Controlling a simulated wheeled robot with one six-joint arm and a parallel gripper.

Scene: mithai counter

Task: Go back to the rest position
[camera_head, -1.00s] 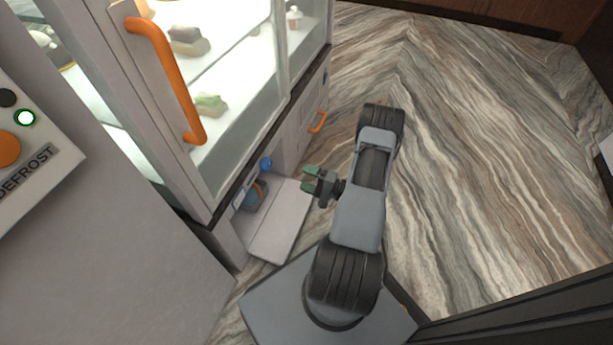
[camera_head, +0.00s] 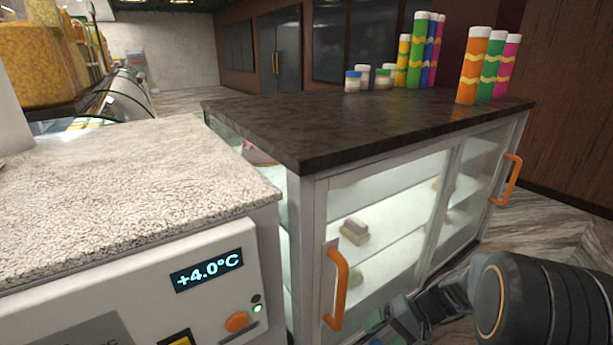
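My gripper (camera_head: 402,318) shows at the bottom edge, right of centre, in front of the lower part of the glass display case (camera_head: 310,225). Part of my arm (camera_head: 540,300) fills the lower right corner. The gripper's fingers are small, dark and partly cut off by the frame, so I cannot tell whether they are open or shut. I see nothing held in it.
The case has a dark stone top (camera_head: 330,120) and orange handles, one near (camera_head: 337,290) and one farther right (camera_head: 507,180). Coloured tubes (camera_head: 473,65) and small jars stand on top. A speckled counter (camera_head: 120,190) with a +4.0°C display (camera_head: 207,270) is at left.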

